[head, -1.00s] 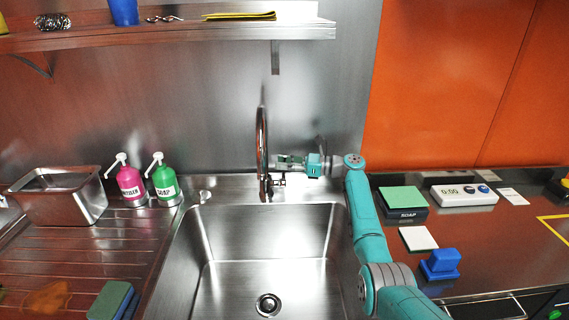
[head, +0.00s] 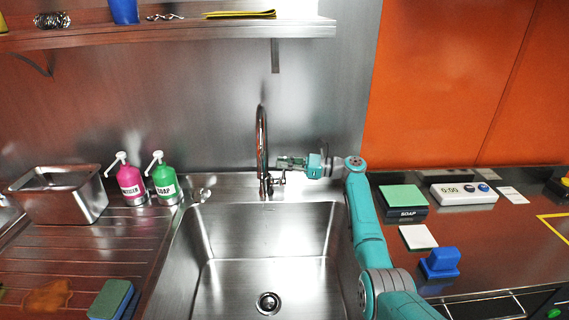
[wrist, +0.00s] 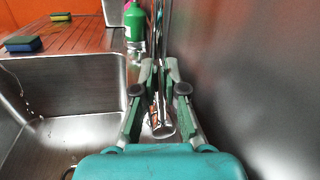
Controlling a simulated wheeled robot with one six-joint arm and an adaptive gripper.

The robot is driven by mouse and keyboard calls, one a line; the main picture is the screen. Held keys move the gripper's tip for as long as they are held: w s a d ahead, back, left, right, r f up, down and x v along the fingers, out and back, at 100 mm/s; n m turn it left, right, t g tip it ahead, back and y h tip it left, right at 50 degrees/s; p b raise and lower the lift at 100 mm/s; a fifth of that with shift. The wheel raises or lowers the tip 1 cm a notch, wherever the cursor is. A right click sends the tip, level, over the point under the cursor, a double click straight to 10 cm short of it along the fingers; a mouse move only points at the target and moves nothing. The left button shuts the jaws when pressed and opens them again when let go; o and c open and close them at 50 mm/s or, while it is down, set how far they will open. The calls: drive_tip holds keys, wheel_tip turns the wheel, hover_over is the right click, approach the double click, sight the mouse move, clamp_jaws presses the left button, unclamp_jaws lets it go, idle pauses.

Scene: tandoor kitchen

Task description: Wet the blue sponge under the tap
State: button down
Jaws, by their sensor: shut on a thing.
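The blue sponge (head: 112,299), with a dark green top, lies on the drainboard left of the sink, cut by the lower picture edge. It also shows at the left of the wrist view (wrist: 22,44). The chrome tap (head: 261,150) stands behind the sink (head: 265,245). My gripper (head: 281,162) is right beside the tap, above its side fitting, far from the sponge. In the wrist view, my gripper's fingers (wrist: 159,66) are on either side of a chrome tap part (wrist: 162,122) and shut on it; the exact contact is hard to see. I see no clear water stream.
A pink bottle (head: 131,184), a green soap bottle (head: 165,184) and a steel bin (head: 60,198) stand left of the tap. A shelf (head: 170,38) hangs above. A green pad (head: 402,196) and blue block (head: 441,263) are right of the sink. The basin is empty.

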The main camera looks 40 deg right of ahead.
drive_tip(key=c, duration=1.2)
unclamp_jaws()
drive_tip(key=v, duration=1.2)
